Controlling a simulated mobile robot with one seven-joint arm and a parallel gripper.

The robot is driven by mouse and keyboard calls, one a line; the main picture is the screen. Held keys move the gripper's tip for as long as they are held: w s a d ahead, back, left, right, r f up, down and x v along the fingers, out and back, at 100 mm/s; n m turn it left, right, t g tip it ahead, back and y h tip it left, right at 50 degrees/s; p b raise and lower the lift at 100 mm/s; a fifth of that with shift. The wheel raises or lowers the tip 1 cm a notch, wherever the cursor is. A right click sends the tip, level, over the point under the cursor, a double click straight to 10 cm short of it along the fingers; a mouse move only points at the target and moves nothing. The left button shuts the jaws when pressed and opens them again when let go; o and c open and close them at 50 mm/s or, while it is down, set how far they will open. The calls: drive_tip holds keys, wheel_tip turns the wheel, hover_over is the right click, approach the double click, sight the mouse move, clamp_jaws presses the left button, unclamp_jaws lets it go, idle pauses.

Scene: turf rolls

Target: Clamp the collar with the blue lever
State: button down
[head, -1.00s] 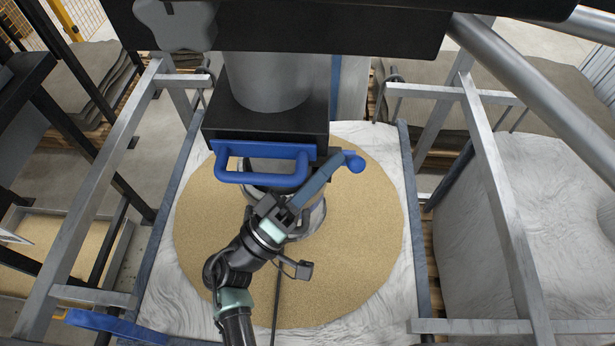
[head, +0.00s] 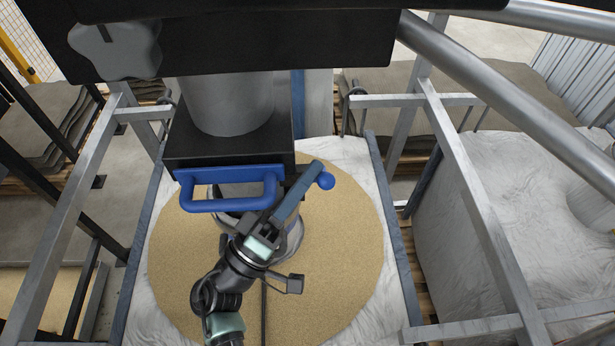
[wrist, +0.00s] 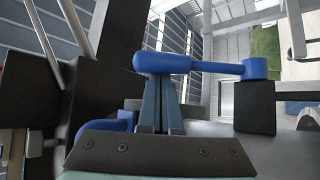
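The blue lever (wrist: 215,66) lies nearly level across the wrist view, its thick end at the left and its round end cap above a dark block at the right. In the head view only its rounded blue end (head: 326,181) shows clearly. My gripper (head: 314,166) has its long slate-blue fingers close together, with no clear gap. Its fingers (wrist: 160,105) reach up to the lever's thick end, which hides their tips. I cannot tell whether they touch it. The grey metal collar (head: 293,243) sits below the black block, partly hidden by my wrist.
A fixed blue handle (head: 230,206) projects from the black block (head: 190,150) just left of my fingers. A grey column (head: 225,105) rises from the block. A round tan surface (head: 345,260) lies below. Metal frame rails (head: 470,190) stand on both sides.

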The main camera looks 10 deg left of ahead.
drive_tip(key=shift+s+d+f+m+b, duration=0.1)
drive_tip(key=shift+f+m+b, duration=0.2)
drive_tip(key=shift+b, duration=0.25)
drive_tip(key=s+f+m+h+b, duration=0.1)
drive_tip(key=m+h+b, duration=0.1)
drive_tip(key=b, duration=0.3)
drive_tip(key=f+m+g+h+b, duration=0.1)
drive_tip(key=m+h+b, duration=0.1)
drive_tip(key=b, duration=0.3)
drive_tip(key=s+f+m+g+h+b, duration=0.1)
drive_tip(key=m+b, duration=0.1)
drive_tip(key=b, duration=0.3)
drive_tip(key=shift+s+d+f+h, duration=0.15)
drive_tip(key=shift+s+d+h, duration=0.15)
drive_tip(key=shift+h, duration=0.1)
drive_tip(key=shift+s+f+b, duration=0.15)
drive_tip(key=shift+b, duration=0.65)
drive_tip(key=s+a+f+b, duration=0.2)
drive_tip(key=s+a+f, duration=0.1)
drive_tip(key=s+a, duration=0.7)
drive_tip(key=shift+a+f, duration=0.15)
drive_tip(key=shift+a, duration=0.9)
